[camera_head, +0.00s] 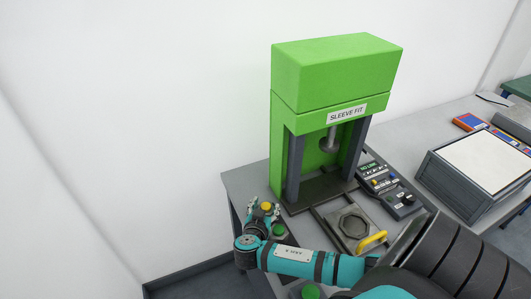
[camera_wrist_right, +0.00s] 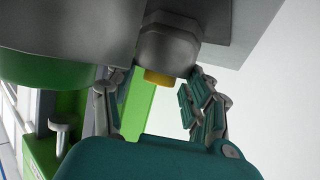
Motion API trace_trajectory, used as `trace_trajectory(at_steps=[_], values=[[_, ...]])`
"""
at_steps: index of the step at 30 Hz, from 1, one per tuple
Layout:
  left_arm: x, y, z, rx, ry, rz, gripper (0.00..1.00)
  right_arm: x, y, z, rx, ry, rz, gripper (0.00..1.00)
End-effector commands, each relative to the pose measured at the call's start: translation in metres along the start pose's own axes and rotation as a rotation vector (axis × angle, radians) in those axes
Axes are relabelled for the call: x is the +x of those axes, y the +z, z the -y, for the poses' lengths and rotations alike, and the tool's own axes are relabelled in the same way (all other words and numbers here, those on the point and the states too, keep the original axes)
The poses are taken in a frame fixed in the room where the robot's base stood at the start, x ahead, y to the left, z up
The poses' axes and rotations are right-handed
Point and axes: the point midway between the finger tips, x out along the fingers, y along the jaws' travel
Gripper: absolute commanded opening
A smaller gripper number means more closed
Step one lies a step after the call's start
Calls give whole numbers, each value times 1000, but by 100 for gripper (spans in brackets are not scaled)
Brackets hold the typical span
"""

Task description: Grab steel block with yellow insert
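The steel block (camera_wrist_right: 168,46) shows in the right wrist view as a grey faceted piece with a yellow insert (camera_wrist_right: 160,78) on the side toward my gripper. In the head view the yellow insert (camera_head: 266,206) shows as a small spot at the table's left end; the steel around it is mostly hidden by my fingers. My right gripper (camera_head: 263,213) is at the block. In the wrist view its fingers (camera_wrist_right: 157,88) are spread apart, with the block just beyond and between them. I cannot tell whether they touch it. My left gripper is not in view.
The green press (camera_head: 335,75) labelled SLEEVE FIT stands close behind and right of my gripper. A green button (camera_head: 279,230) sits beside it. A fixture with a yellow handle (camera_head: 371,241), a control panel (camera_head: 390,189) and a white-topped box (camera_head: 482,161) lie to the right.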

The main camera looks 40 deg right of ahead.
Motion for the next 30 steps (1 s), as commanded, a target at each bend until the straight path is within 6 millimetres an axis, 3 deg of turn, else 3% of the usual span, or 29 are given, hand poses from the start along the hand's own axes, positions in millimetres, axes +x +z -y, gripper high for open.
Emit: trace_trajectory(at_steps=[1,10,20,30], values=[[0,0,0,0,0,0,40,0,0,0,0,1,1,41],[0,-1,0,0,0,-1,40,0,0,0,-1,1,1,2],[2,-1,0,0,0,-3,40,-3,-7,1,2,-1,-1,0],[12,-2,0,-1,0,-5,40,-27,-66,1,6,-2,-3,0]])
